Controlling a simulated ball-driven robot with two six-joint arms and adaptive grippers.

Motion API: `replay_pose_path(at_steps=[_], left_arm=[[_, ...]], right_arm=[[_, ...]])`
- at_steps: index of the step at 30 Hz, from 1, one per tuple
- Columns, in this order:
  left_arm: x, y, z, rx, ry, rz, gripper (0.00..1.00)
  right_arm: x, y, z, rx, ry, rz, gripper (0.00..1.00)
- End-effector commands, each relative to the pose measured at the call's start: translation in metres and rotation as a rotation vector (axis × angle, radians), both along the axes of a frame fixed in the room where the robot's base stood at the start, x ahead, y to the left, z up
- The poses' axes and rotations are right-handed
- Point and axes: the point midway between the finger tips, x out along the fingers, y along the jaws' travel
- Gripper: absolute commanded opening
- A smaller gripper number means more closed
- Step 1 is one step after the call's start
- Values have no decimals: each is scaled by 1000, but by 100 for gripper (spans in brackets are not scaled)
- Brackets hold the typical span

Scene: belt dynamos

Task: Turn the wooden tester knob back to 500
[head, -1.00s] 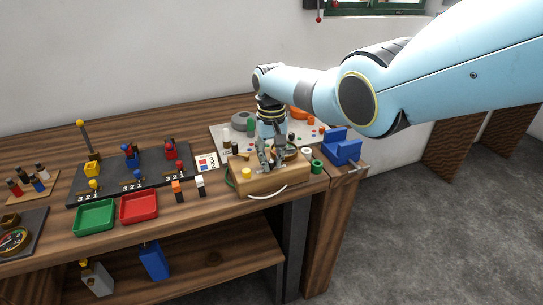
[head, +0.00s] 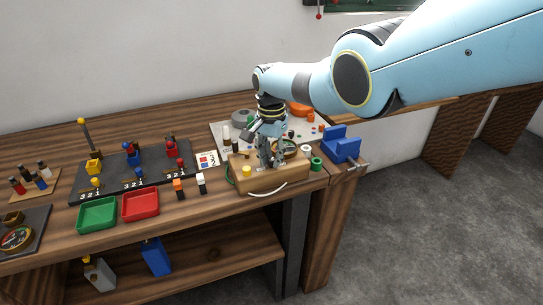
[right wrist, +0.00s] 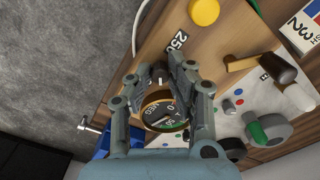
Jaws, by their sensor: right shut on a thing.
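The wooden tester (head: 262,184) is a light wood box near the front edge of the bench, with a yellow button (head: 247,171) and a round dial gauge (head: 290,147) on top. My right gripper (head: 268,163) reaches down onto it from above. In the right wrist view its fingers are around a small dark knob (right wrist: 159,73) with a pale mark, and it is shut on it. The 500 label and the knob's exact setting are hidden or unclear. My left gripper is not in view.
Left are a red tray (head: 139,206), a green tray (head: 97,214) and a dark board (head: 120,180) with coloured parts. A pale mat (head: 222,135) lies behind.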

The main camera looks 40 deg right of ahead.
Motion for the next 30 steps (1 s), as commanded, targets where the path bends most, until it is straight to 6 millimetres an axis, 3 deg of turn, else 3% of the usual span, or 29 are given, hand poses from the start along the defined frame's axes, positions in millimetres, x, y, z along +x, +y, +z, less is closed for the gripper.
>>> replay_pose_path(at_steps=[21,22,27,30], left_arm=[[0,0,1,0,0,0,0],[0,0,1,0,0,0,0],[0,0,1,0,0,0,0],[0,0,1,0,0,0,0]], right_arm=[[2,0,1,0,-5,-75,0],[2,0,1,0,-5,-75,21],[1,0,1,0,-3,-75,41],[1,0,1,0,-2,-75,41]])
